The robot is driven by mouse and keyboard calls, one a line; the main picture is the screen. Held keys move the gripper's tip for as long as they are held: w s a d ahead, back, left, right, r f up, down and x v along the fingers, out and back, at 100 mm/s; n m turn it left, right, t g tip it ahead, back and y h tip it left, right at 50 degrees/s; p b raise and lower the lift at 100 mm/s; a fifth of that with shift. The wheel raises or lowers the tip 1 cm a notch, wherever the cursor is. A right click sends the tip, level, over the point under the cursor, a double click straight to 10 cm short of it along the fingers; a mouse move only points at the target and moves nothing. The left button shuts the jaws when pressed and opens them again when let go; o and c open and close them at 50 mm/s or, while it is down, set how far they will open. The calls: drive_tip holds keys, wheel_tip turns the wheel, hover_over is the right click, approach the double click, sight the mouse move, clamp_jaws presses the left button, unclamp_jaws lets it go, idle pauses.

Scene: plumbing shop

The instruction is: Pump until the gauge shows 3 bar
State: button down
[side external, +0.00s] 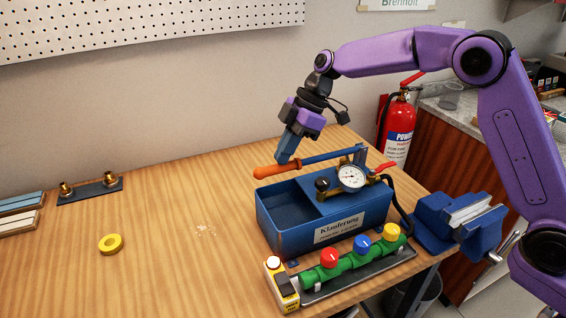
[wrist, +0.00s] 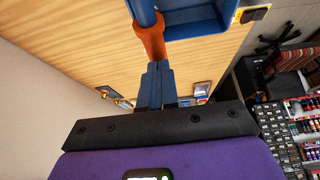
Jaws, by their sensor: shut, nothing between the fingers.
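A blue test pump (side external: 297,228) with an open tank stands on the wooden bench. Its blue lever ends in an orange handle (side external: 272,171), which reaches out to the left over the tank; the handle also shows in the wrist view (wrist: 150,38). A round white gauge (side external: 351,177) sits on top of the pump; its reading is too small to tell. My gripper (side external: 283,160) points down at the handle, with its shut fingertips (wrist: 158,66) at or just above the orange grip. I cannot tell whether they touch it. Nothing is between the fingers.
A green manifold with red, blue and yellow knobs (side external: 362,245) lies in front of the pump, beside a yellow device (side external: 282,286). A blue vise (side external: 462,222) is at the right.

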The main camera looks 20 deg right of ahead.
wheel_tip(320, 180, up, 9)
drive_tip(key=d, duration=0.1)
drive_tip(key=shift+d+r, duration=0.15)
drive_tip(key=shift+d, duration=0.1)
drive_tip(key=shift+a+f, duration=0.3)
drive_tip(key=shift+f, duration=1.6)
drive_tip(key=shift+a+f, duration=0.3)
drive_tip(key=shift+f, duration=1.65)
drive_tip(key=shift+a+f, duration=0.3)
drive_tip(key=shift+f, duration=1.6)
wheel_tip(320, 180, up, 11)
drive_tip(key=d, duration=0.2)
drive_tip(key=shift+r, duration=0.2)
